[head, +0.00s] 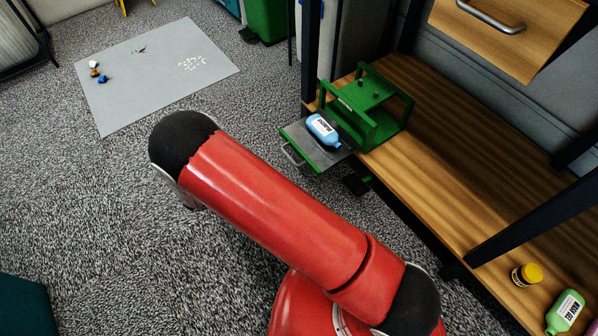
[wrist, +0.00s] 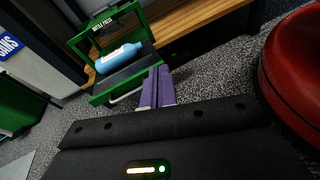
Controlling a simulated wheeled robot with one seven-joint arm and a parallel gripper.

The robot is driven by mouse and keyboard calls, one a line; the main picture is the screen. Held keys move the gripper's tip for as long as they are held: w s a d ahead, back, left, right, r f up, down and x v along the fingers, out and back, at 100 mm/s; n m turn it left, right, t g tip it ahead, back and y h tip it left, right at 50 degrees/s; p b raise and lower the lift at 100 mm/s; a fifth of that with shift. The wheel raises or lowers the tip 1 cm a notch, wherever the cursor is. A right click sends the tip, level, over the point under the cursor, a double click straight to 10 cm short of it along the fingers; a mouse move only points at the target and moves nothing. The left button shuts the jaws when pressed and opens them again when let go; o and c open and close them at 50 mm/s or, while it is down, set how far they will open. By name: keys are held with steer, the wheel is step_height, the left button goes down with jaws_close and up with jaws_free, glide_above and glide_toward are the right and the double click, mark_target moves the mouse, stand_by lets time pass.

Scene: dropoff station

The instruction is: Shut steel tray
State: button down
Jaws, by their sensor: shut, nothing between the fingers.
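The steel tray (head: 320,158) is pulled out of the green frame (head: 384,125) and sticks out past the wooden shelf's edge. A wire handle (head: 292,155) is on its front. A light blue bottle (head: 324,130) lies on the tray. In the wrist view, the bottle (wrist: 119,58) lies on the dark tray (wrist: 127,77), with the handle (wrist: 124,98) low on its front. My gripper (wrist: 158,72) has purple fingers that are shut and empty. They appear just right of the handle; whether they touch it I cannot tell. The head view does not show my fingers.
The wooden shelf (head: 450,165) holds a yellow-lidded jar (head: 527,274) and a green bottle (head: 566,312) at the lower right. A wooden drawer (head: 515,30) hangs above. A grey mat (head: 150,75) with small items lies on the carpet. Open carpet surrounds the tray's front.

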mark_target(311, 166)
steer(key=s+a+f+n+t, duration=0.1)
steer(key=a+f+n+t, duration=0.3)
steer(key=f, duration=0.4)
steer(key=shift+t, duration=0.3)
steer(key=x, duration=1.4)
steer(key=shift+s+d+r+b, duration=0.25)
steer(key=shift+d+r+b, duration=0.05)
steer(key=shift+r, duration=0.05)
steer(key=x, duration=1.6)
steer(key=shift+d+r+b, duration=0.15)
steer(key=shift+d+b, duration=0.1)
steer(key=shift+b, duration=0.1)
steer(key=shift+w+d+r, duration=0.1)
steer(key=shift+w+d, duration=0.45)
steer(key=shift+s+a, duration=0.15)
steer(key=shift+a, duration=0.1)
steer(key=v, duration=1.4)
steer(key=shift+f, duration=0.25)
